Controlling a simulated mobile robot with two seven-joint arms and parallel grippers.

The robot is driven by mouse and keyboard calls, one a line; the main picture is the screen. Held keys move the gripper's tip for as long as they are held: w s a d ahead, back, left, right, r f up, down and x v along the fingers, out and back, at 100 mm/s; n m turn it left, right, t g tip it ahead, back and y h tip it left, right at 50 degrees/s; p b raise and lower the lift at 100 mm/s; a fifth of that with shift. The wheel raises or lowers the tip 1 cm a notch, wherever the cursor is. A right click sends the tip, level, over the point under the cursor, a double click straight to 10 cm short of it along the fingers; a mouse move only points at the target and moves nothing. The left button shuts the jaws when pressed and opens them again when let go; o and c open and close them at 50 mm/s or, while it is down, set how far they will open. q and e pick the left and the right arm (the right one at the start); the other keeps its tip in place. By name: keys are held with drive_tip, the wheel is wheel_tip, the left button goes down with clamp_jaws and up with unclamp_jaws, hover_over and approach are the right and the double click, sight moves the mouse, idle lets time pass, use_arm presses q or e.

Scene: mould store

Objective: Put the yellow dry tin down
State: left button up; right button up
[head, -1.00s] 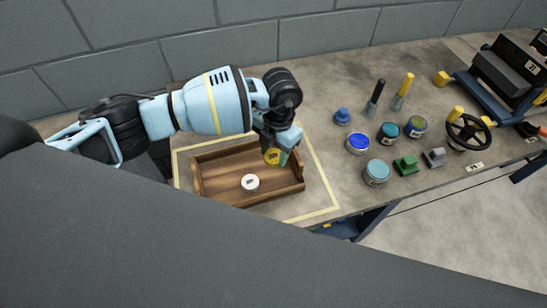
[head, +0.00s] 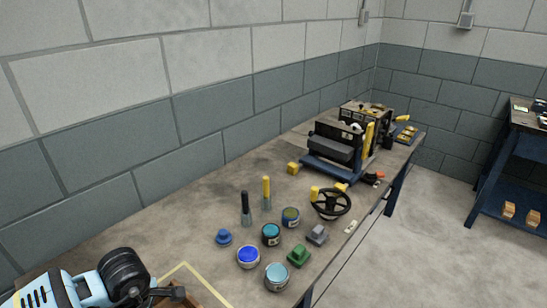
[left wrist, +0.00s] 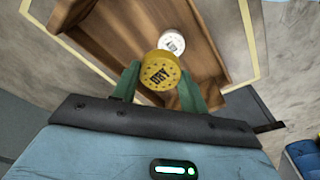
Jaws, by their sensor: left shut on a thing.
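The yellow tin (left wrist: 161,74), with DRY in dark letters on its round top, is held between the two green fingers of my left gripper (left wrist: 160,84) in the left wrist view. Behind it is the wooden tray (left wrist: 112,28), with a white-topped tin (left wrist: 171,43) inside. The wrist view does not clearly show whether the yellow tin touches the tray floor. In the head view only part of my left arm shows at the bottom left, and a corner of the tray (head: 203,292) shows at the bottom edge. My right gripper is not in view.
Right of the tray stand a blue tin (head: 248,256), a light-blue tin (head: 277,276), other tins, a green block (head: 299,256) and two upright brushes. A black handwheel (head: 331,204) and a machine (head: 334,151) stand farther along the bench. Bare bench lies along the wall.

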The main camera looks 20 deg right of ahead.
use_arm(q)
drive_tip(key=m, duration=0.2)
drive_tip(key=a+m, duration=0.1)
drive_tip(key=m, duration=0.1)
drive_tip(key=shift+s+a+r, duration=0.1)
drive_tip(key=shift+s, duration=0.3)
drive_tip(key=m, duration=0.3)
drive_tip(key=s+a+m+h, duration=0.1)
drive_tip(key=m, duration=0.3)
drive_tip(key=s+a+r+m+t, duration=0.1)
drive_tip(key=m, duration=0.3)
drive_tip(key=shift+a, duration=0.15)
